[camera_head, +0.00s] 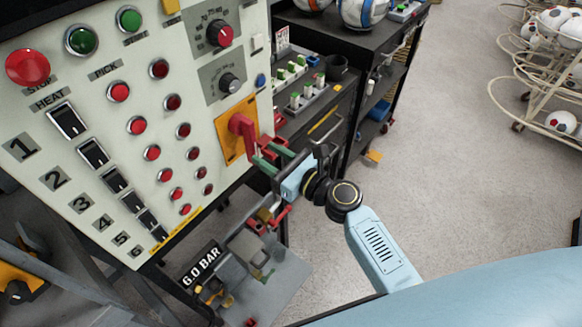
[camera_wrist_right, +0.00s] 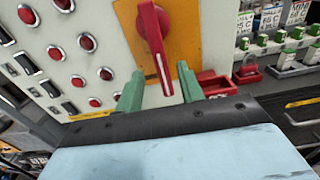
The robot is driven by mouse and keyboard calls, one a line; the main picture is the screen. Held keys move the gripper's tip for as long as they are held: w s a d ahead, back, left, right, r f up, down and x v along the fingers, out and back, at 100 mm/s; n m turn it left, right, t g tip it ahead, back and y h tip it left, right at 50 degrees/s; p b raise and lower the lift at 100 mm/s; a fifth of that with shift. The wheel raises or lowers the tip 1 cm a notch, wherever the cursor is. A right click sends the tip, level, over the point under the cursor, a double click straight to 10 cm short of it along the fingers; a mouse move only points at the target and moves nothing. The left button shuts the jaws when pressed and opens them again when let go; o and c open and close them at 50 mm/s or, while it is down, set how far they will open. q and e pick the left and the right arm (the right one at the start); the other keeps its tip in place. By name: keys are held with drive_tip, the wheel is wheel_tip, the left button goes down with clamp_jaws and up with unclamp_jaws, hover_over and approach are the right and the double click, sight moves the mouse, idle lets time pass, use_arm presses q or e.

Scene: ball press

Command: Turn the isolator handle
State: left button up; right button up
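The isolator handle (camera_head: 243,130) is a red lever on a yellow-orange plate (camera_head: 225,147) at the lower right of the control panel. In the right wrist view the red handle (camera_wrist_right: 153,32) points down, slightly tilted, with a white line near its tip. My right gripper (camera_head: 264,157) is just below the handle. Its green fingers (camera_wrist_right: 160,92) are apart, one on each side of the handle's lower end. The handle's tip lies between or just in front of them, and I see no clear contact. My left gripper is not in view.
The cream panel carries a red stop button (camera_head: 27,67), green buttons, red lamps, black switches and two dials. A dark bench (camera_head: 335,112) with green-and-white parts stands to the right. A red padlock (camera_wrist_right: 247,70) shows there. Grey floor (camera_head: 470,190) is free at the right.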

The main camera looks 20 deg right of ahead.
drive_tip(key=v, duration=0.7)
drive_tip(key=shift+b, duration=0.4)
drive_tip(key=shift+s+d+f, duration=0.1)
drive_tip(key=s+d+f+n+g+h+b, duration=0.1)
drive_tip(key=s+f+n+g+h+b, duration=0.25)
drive_tip(key=f, duration=0.95)
drive_tip(key=s+d+f+n+g+h+b, duration=0.15)
drive_tip(key=s+f+n, duration=0.4)
drive_tip(key=f, duration=0.65)
drive_tip(key=s+d+f+n+g+h+b, duration=0.1)
drive_tip(key=s+f+n+g, duration=0.3)
drive_tip(key=f, duration=0.9)
drive_tip(key=s+d+f+n+g+h+b, duration=0.2)
drive_tip(key=s+d+f+n, duration=0.1)
drive_tip(key=s+f+n, duration=0.6)
drive_tip(key=s+d+f+n+g+h+b, duration=0.1)
drive_tip(key=s+d+f+n+g+b, duration=0.2)
drive_tip(key=s+f+n, duration=0.7)
drive_tip(key=s, duration=0.7)
drive_tip(key=shift+s+d+h, duration=0.25)
drive_tip(key=shift+s+h, duration=0.05)
drive_tip(key=shift+h, duration=0.1)
